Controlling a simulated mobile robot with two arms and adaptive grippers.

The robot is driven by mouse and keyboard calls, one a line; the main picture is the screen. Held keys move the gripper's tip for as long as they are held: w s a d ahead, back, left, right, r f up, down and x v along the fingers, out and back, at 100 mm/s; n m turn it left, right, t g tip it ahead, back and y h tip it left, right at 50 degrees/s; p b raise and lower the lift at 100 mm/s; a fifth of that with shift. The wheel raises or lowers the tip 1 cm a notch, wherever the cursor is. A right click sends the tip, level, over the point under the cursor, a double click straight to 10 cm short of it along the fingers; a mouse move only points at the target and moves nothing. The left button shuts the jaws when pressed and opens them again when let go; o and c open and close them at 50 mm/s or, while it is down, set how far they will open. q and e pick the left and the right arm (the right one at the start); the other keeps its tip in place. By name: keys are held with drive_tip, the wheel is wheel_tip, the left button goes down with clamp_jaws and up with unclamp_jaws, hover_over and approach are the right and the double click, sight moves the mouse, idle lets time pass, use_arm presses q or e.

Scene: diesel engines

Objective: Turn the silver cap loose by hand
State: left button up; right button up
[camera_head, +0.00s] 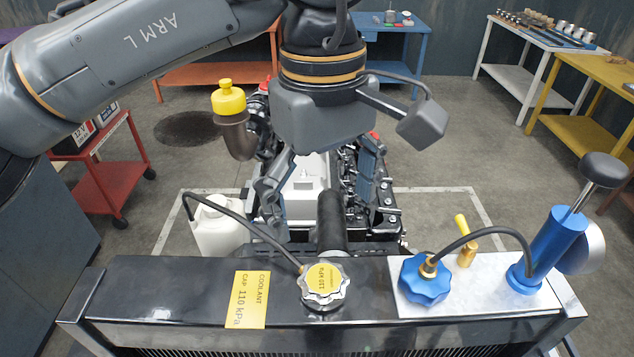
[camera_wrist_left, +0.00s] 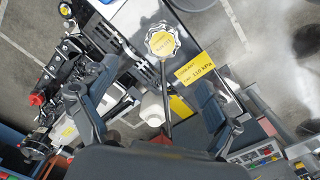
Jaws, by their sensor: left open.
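The silver cap (camera_head: 323,286), lobed with a yellow centre label, sits on top of the black radiator (camera_head: 180,285). It also shows in the left wrist view (camera_wrist_left: 162,42), ahead of the fingers. A thin black hose (camera_head: 240,222) runs to its neck. My left gripper (camera_head: 318,208) is open, with nothing between its fingers. In the head view it hangs beyond the cap, over the engine side, apart from the cap. In the left wrist view the fingers (camera_wrist_left: 148,95) are spread wide. My right gripper is not in view.
A yellow coolant label (camera_head: 247,300) lies left of the cap. To the right, a pale plate (camera_head: 470,298) bears a blue cap (camera_head: 425,280), a brass fitting (camera_head: 466,245) and a blue hand pump (camera_head: 545,250). A white bottle (camera_head: 217,230) and the engine (camera_head: 375,200) stand behind the radiator.

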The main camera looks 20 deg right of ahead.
use_arm(q)
wheel_tip(320, 180, down, 2)
drive_tip(key=b, duration=0.5)
hover_over(324, 278)
wheel_tip(324, 278, down, 5)
drive_tip(key=shift+r, duration=0.2)
wheel_tip(324, 278, down, 4)
drive_tip(key=shift+f+b, duration=0.1)
drive_tip(key=shift+b, duration=0.95)
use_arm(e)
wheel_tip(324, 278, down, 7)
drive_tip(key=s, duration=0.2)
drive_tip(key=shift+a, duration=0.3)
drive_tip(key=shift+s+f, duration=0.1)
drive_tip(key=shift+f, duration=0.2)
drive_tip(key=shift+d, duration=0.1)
